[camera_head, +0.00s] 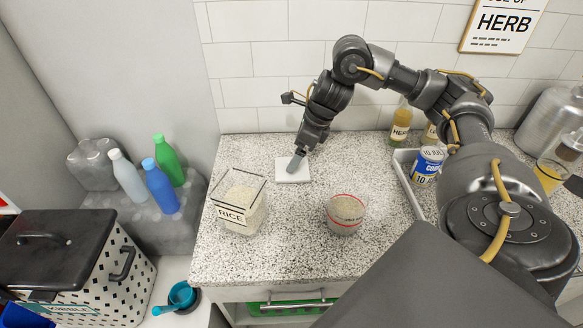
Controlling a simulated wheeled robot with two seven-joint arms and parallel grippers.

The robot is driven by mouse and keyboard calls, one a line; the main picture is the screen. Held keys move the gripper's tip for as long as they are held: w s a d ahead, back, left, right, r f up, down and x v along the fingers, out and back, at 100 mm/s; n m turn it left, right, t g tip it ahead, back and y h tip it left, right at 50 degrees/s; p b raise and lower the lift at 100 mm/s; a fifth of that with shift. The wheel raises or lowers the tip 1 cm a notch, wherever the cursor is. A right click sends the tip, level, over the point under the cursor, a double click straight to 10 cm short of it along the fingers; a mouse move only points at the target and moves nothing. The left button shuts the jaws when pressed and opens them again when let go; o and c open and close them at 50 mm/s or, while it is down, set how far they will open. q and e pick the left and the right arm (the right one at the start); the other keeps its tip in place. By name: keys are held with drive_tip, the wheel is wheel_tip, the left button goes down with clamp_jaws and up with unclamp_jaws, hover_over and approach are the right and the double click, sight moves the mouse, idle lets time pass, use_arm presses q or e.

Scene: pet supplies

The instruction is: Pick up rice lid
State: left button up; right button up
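A flat white square (284,175), which looks like the rice lid, lies on the speckled counter near the back wall. My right gripper (296,163) points down at it, with the fingertips over its middle. I cannot tell whether they touch it or how far apart they are. The clear rice container (233,214), labelled RICE, stands open to the front left with pale grain inside. My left gripper is not in view.
A clear measuring cup (345,215) with grain stands right of the rice container. A tray (405,170) with a blue can (428,162) and bottles (401,124) are at the right. A black-lidded bin (60,255) and bottles (165,187) are left.

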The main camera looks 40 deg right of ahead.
sight(301, 174)
drive_tip(key=shift+s, duration=0.1)
drive_tip(key=shift+s+f, duration=0.1)
drive_tip(key=shift+f, duration=0.1)
drive_tip(key=x, duration=0.4)
drive_tip(key=shift+a+r+b, duration=0.1)
drive_tip(key=shift+b, duration=0.2)
drive_tip(key=shift+w+f, duration=0.2)
drive_tip(key=shift+f, duration=0.2)
drive_tip(key=shift+a, duration=0.1)
drive_tip(key=c, duration=0.7)
drive_tip(key=shift+r, duration=0.1)
